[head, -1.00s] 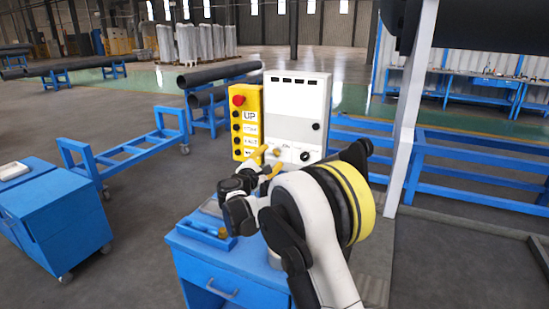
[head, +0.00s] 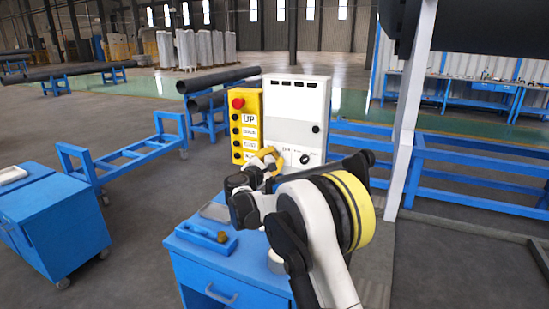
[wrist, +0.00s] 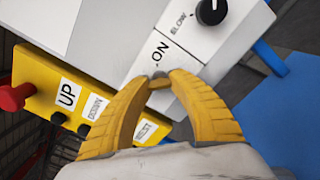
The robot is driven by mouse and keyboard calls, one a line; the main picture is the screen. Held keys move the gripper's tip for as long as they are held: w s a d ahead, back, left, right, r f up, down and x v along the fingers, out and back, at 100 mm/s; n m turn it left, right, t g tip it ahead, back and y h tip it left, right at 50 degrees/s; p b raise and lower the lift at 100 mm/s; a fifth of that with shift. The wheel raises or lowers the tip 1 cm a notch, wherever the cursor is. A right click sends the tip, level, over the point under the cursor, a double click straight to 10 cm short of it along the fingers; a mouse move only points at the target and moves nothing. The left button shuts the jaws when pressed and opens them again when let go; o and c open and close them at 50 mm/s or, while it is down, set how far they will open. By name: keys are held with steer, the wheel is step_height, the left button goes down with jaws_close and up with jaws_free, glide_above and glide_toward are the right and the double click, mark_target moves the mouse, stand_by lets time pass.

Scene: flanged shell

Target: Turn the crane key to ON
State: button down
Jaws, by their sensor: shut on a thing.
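The crane key (wrist: 158,78) shows as a small piece between my fingertips in the wrist view, beside the "ON" label on the white control box (head: 297,105). Most of the key is hidden by the fingers. My gripper (head: 268,160) has yellow fingers, also seen in the wrist view (wrist: 160,82), and is shut on the key at the lower front of the box. The fingers hide part of the panel in the head view, so I cannot tell the key's exact angle.
A yellow pendant (head: 247,125) with a red button and "UP" label stands left of the box. A black knob (wrist: 211,10) is near the "SLOW" label. A blue cabinet (head: 215,270) with a small tray (head: 205,234) stands below my arm. A white post (head: 408,130) rises at right.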

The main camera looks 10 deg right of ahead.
steer(key=shift+m, duration=0.3)
steer(key=m+p, duration=0.1)
steer(key=m, duration=0.2)
steer(key=shift+m, duration=0.3)
steer(key=m+p, duration=0.1)
steer(key=m, duration=0.3)
steer(key=shift+m, duration=0.3)
steer(key=m, duration=0.4)
steer(key=shift+p, duration=0.4)
steer(key=shift+m, duration=2.4)
steer(key=c, duration=1.1)
jaws_free()
